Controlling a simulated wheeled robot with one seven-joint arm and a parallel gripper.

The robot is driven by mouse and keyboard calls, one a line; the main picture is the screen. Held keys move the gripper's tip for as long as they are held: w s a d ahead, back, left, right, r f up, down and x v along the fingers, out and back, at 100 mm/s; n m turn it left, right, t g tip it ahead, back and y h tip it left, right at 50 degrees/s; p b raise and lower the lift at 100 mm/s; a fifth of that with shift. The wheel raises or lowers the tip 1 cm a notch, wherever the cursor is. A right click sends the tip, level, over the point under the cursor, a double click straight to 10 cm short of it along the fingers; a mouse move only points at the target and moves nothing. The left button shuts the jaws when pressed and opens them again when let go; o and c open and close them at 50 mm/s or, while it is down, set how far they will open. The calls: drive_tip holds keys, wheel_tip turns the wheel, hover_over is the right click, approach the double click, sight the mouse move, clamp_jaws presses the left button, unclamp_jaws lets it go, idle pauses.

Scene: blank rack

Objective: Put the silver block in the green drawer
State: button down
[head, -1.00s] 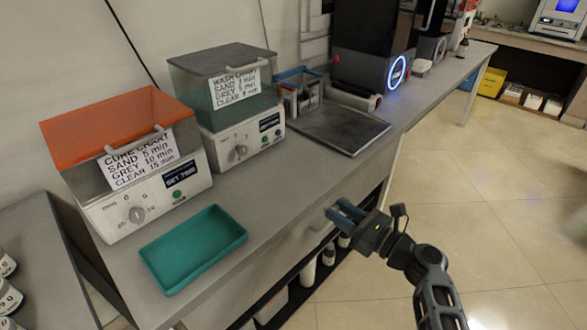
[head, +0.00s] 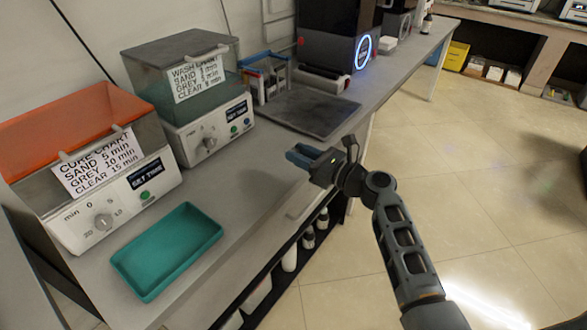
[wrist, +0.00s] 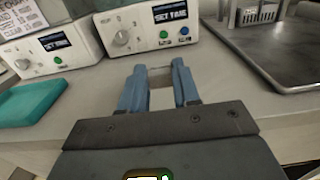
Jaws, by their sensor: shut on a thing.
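My gripper (head: 298,155) is over the front edge of the bench, in front of the dark flat plate. In the wrist view its two blue fingers (wrist: 159,78) are shut on a small grey piece, the silver block (wrist: 160,77), which shows only in part between them. In the head view the block is hidden by the fingers. No green drawer is clear in either view. A pale drawer front (head: 303,201) shows under the bench edge, below my gripper.
A teal tray (head: 168,250) lies on the bench, left of my gripper. Behind stand the orange-lidded cure machine (head: 120,190) and the wash machine (head: 205,130). A dark plate (head: 310,112) lies beyond. Bottles (head: 308,238) stand on a shelf below. Floor on the right is clear.

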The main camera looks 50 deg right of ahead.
sight(294, 174)
drive_tip(key=shift+w+a+f, duration=0.25)
drive_tip(key=shift+w+f, duration=0.2)
drive_tip(key=shift+w, duration=0.25)
drive_tip(key=shift+f+b, duration=0.45)
drive_tip(key=shift+f, duration=1.55)
drive_tip(key=shift+f, duration=0.2)
drive_tip(key=c, duration=0.8)
unclamp_jaws()
